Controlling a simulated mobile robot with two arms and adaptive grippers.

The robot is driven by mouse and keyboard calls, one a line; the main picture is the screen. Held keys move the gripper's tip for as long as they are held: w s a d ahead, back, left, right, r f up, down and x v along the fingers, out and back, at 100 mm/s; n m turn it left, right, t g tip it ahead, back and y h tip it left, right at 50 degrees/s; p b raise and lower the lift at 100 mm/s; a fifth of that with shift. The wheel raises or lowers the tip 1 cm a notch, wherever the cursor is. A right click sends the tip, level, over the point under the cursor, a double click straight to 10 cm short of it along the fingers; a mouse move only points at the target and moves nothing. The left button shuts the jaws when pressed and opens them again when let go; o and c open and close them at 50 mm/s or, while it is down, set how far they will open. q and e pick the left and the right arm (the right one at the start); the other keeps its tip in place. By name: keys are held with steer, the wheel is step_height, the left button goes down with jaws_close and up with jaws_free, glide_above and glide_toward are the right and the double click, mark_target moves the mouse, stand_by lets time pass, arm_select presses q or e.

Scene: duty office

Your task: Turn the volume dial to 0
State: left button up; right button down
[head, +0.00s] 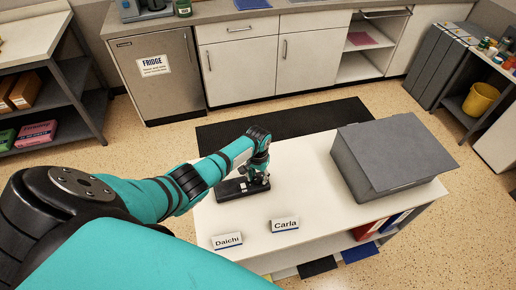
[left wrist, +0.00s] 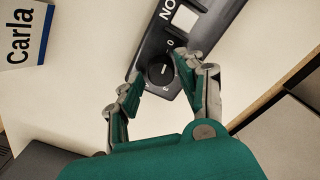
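The black device (head: 232,190) lies on the white table, and my left gripper (head: 258,180) is over its right part. In the left wrist view the device (left wrist: 205,22) runs up to the right with a pale square and white letters. Its round black volume dial (left wrist: 161,74) has a short light mark; a 0 shows above it and another numeral below. I cannot tell exactly which number the mark points to. My left gripper (left wrist: 159,80) is open, with one green finger on each side of the dial. Whether they touch it is unclear. My right gripper is out of view.
Name signs Daichi (head: 227,241) and Carla (head: 285,225) stand near the table's front edge. A large grey box (head: 385,157) stands at the table's right end. The white tabletop (head: 305,180) between device and box is clear.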

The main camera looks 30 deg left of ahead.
mark_target(258, 179)
arm_select(q)
step_height(258, 179, up, 11)
steer(key=shift+r, duration=0.2)
stand_by(0.6)
